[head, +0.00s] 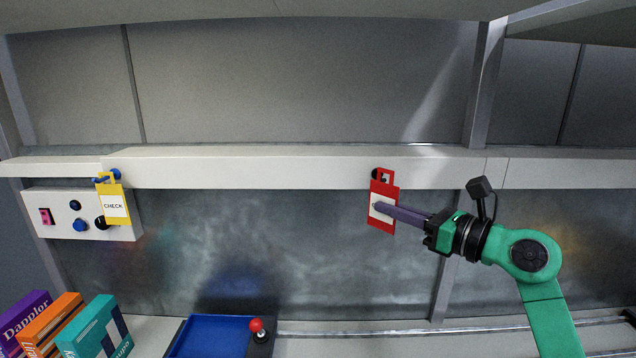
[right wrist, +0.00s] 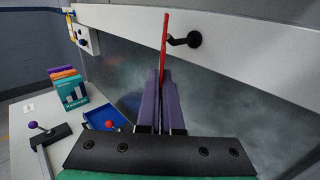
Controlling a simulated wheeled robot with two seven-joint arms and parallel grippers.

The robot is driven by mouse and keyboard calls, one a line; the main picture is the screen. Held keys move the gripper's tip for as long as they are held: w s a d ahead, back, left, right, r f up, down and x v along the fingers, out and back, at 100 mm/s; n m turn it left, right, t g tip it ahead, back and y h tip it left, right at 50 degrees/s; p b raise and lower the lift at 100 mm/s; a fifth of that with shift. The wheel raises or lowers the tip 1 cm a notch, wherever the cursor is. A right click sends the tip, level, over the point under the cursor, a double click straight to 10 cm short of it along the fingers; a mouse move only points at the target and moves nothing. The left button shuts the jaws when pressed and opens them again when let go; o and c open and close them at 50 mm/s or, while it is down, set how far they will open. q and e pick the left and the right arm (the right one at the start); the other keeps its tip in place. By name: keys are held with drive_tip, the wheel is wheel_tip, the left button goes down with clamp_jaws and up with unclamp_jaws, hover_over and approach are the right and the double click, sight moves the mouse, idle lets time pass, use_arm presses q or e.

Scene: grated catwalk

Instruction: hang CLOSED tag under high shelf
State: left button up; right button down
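A red tag (head: 383,202) with a white label and a loop-shaped top is held upright in front of the shelf's pale front edge (head: 270,169). The label's writing is hidden or too small to read. My right gripper (head: 378,207) has its purple fingers shut on the tag; it also shows in the right wrist view (right wrist: 165,82). There the tag (right wrist: 165,45) is edge-on between the fingers. A black hook (right wrist: 186,40) on the shelf edge has its tip close to the tag; I cannot tell whether it passes through the loop. My left gripper is out of view.
A yellow CHECK tag (head: 113,204) hangs on a blue hook at the left, before a white control panel (head: 62,222). Below are several books (head: 95,330), a blue tray (head: 205,338) and a red-knobbed lever (head: 258,328). A purple-knobbed lever (right wrist: 34,125) shows at lower left.

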drive_tip(key=shift+s+b, duration=0.85)
drive_tip(key=shift+s, duration=1.35)
